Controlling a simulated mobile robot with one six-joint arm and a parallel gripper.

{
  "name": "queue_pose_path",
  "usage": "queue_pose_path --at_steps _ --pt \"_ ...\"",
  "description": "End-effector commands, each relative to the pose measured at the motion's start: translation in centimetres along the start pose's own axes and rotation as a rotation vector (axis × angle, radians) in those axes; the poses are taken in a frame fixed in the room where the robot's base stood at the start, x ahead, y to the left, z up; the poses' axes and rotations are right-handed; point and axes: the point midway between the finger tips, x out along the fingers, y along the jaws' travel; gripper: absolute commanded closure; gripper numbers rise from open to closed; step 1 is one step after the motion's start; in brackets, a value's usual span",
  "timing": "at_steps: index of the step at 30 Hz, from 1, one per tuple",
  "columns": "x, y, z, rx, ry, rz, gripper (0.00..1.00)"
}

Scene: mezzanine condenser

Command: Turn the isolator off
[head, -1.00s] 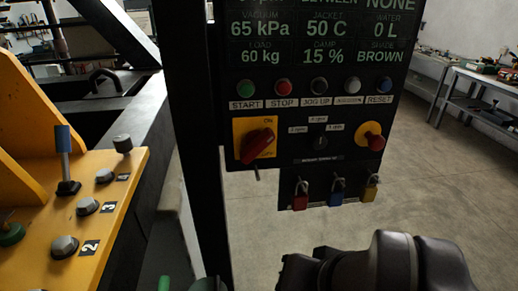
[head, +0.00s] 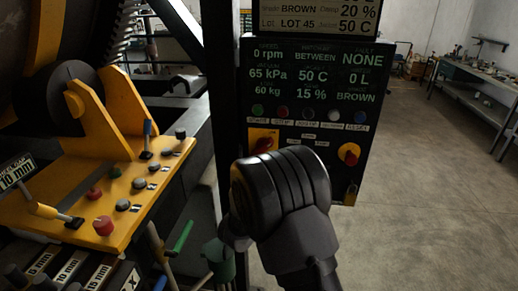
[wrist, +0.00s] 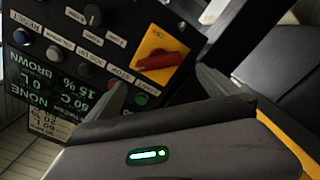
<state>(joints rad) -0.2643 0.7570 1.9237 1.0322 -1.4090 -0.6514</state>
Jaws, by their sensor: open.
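The isolator is a red rotary handle (wrist: 160,61) on a yellow plate (wrist: 152,41), on the black control panel. In the head view the red handle (head: 263,145) shows only in part above my wrist, which covers the lower plate. My gripper (wrist: 161,86) is open, its two grey fingertips apart just in front of the panel. One fingertip overlaps the button row and the other is near the plate's edge. The handle lies beyond the gap between them, with no contact visible. In the head view my fingers are hidden behind my wrist.
Buttons (head: 309,114) line the panel above the isolator. A red knob on yellow (head: 349,154) sits to the right, with a yellow padlock (head: 350,194) below. A dark post (head: 222,90) stands left, beside a yellow machine (head: 120,170).

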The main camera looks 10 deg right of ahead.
Motion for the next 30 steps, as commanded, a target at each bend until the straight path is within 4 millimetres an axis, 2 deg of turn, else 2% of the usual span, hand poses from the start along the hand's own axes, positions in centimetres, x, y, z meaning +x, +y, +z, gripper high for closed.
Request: queue_pose_path --at_steps 1,6,12,18,25,26,30 --pt "1.6 0.2 0.0 0.002 -0.002 0.003 0.00" --pt "6.4 0.1 0.0 0.003 0.000 0.001 0.00" --pt "9.9 0.1 0.0 0.003 -0.001 0.000 0.00" --pt "11.3 0.1 0.0 0.003 0.000 -0.001 0.00" --pt "11.4 0.0 0.0 0.003 0.000 -0.002 0.00" --pt "11.4 0.0 0.0 0.003 0.000 -0.002 0.02" --pt "11.4 0.0 0.0 0.003 0.000 -0.002 0.29"
